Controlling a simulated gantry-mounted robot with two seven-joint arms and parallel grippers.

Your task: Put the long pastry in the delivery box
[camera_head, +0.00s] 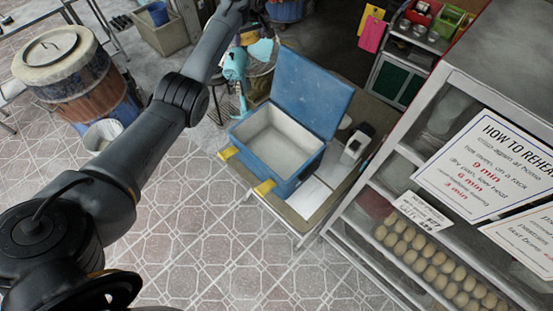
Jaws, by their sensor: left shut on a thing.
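The blue delivery box (255,165) stands on a low table with its lid (311,91) swung up at the back. Its pale grey inside (272,140) shows empty. My left arm rises from the lower left to the top edge, beyond the box's left side. My left gripper (246,28) is small and dark near the top, behind and left of the box and apart from it. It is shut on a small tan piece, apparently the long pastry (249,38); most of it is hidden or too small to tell. My right gripper is not in view.
A teal fan (235,66) stands behind the box. White paper (309,197) and a small white device (356,144) lie right of it. A glass display case (420,215) with several round pastries (440,268) fills the right. A barrel oven (75,75) stands left. The tiled floor in front is clear.

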